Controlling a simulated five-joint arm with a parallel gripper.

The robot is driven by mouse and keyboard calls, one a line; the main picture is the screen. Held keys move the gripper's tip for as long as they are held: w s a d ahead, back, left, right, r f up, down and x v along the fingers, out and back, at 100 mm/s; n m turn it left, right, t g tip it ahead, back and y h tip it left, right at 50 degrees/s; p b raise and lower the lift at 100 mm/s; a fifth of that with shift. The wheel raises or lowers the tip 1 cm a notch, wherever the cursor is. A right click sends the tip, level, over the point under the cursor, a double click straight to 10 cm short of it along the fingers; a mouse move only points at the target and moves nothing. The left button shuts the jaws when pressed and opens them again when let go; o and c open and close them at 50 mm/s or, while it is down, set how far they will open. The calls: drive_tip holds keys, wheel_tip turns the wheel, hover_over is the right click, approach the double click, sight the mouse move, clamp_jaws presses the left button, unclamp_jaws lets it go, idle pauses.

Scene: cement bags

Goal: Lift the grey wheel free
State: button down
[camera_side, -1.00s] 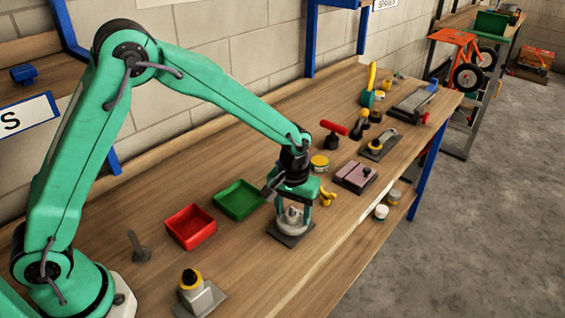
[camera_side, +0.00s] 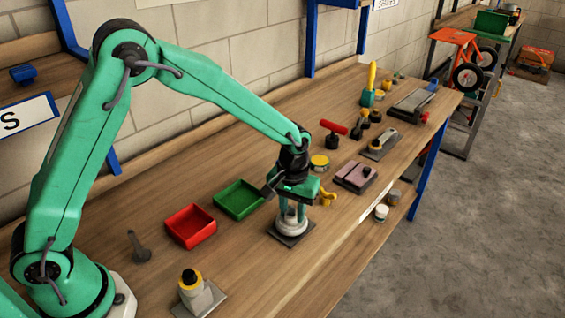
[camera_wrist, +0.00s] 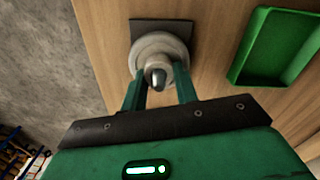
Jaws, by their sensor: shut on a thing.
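The grey wheel (camera_side: 291,228) is a pale round piece at a dark square plate (camera_side: 279,237) on the bench; the plate also shows in the wrist view (camera_wrist: 181,27). In the wrist view the wheel (camera_wrist: 147,44) surrounds a dark-tipped post (camera_wrist: 157,78). My gripper (camera_side: 292,215) points straight down over it. Its two green fingers, also in the wrist view (camera_wrist: 160,88), are shut on the wheel from both sides. No gap between wheel and plate can be made out; the finger contact is partly hidden.
A green tray (camera_side: 238,213) and a red tray (camera_side: 190,243) stand left of the plate. A yellow piece (camera_side: 327,198) lies close on its right. A pink-topped block (camera_side: 355,176) is farther right. The bench's front edge is near.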

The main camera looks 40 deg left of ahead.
drive_tip(key=shift+s+d+r, duration=0.1)
drive_tip(key=shift+s+r, duration=0.05)
drive_tip(key=shift+r, duration=0.4)
drive_tip(key=shift+s+r, duration=0.1)
drive_tip(key=shift+r, duration=0.45)
idle(0.7)
drive_tip(key=shift+r, duration=0.85)
drive_tip(key=shift+w+r, duration=0.15)
drive_tip(key=shift+r, duration=1.15)
drive_tip(key=shift+w+r, duration=0.1)
drive_tip(key=shift+r, duration=1.15)
drive_tip(key=shift+r, duration=0.1)
